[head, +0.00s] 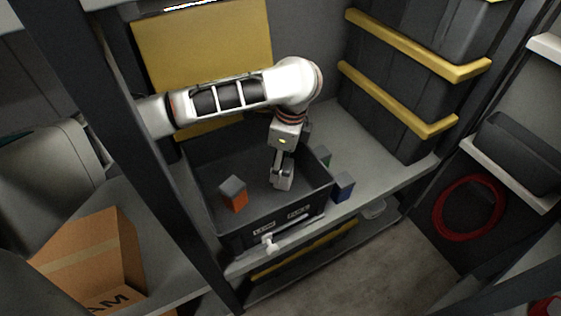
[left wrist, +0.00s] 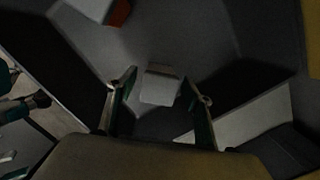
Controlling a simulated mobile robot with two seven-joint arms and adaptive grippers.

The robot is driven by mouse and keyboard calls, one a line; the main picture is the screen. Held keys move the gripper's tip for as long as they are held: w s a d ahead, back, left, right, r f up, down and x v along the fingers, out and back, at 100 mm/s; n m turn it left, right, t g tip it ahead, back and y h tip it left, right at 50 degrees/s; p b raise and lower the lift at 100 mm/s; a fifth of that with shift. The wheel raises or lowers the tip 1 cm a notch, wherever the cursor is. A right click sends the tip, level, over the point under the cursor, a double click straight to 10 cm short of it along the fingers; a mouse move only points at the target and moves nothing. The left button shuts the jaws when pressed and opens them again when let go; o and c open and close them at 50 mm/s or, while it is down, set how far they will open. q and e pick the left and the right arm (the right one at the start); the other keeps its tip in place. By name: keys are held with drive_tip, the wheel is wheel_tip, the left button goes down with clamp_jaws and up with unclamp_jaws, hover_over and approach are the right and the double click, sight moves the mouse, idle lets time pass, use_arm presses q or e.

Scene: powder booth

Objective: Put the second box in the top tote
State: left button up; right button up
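A dark grey tote (head: 262,232) with a labelled front stands on the shelf. Inside it, to the left, is an orange box with a grey top (head: 233,193); its orange-red side also shows at the top of the left wrist view (left wrist: 117,12). My left gripper (head: 281,182) reaches down into the tote, right of the orange box. In the left wrist view its fingers (left wrist: 160,92) are apart, with a pale-topped box (left wrist: 160,85) between them and narrow gaps on both sides. That box is not clear in the head view. My right gripper is not in view.
A blue box (head: 344,186) and a green box (head: 323,156) stand on the shelf just right of the tote. Stacked dark totes with yellow bars (head: 395,80) stand behind right. A dark upright post (head: 150,170) and a cardboard carton (head: 90,255) are left.

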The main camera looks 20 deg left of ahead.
use_arm(q)
drive_tip(key=shift+r, duration=0.2)
drive_tip(key=r, duration=0.3)
drive_tip(key=shift+w+r+p, duration=0.2)
drive_tip(key=shift+r+p, duration=0.05)
drive_tip(key=shift+p, duration=0.15)
drive_tip(key=r, duration=0.1)
drive_tip(key=r+p, duration=0.1)
drive_tip(key=r, duration=0.1)
drive_tip(key=r+p, duration=0.1)
drive_tip(key=shift+s+d+r, duration=0.1)
drive_tip(key=shift+d+r, duration=0.15)
drive_tip(key=shift+d, duration=0.1)
drive_tip(key=shift+d+r+p, duration=0.1)
drive_tip(key=shift+r+p, duration=0.15)
drive_tip(key=shift+p, duration=0.2)
drive_tip(key=shift+s+f, duration=0.1)
drive_tip(key=shift+f, duration=0.05)
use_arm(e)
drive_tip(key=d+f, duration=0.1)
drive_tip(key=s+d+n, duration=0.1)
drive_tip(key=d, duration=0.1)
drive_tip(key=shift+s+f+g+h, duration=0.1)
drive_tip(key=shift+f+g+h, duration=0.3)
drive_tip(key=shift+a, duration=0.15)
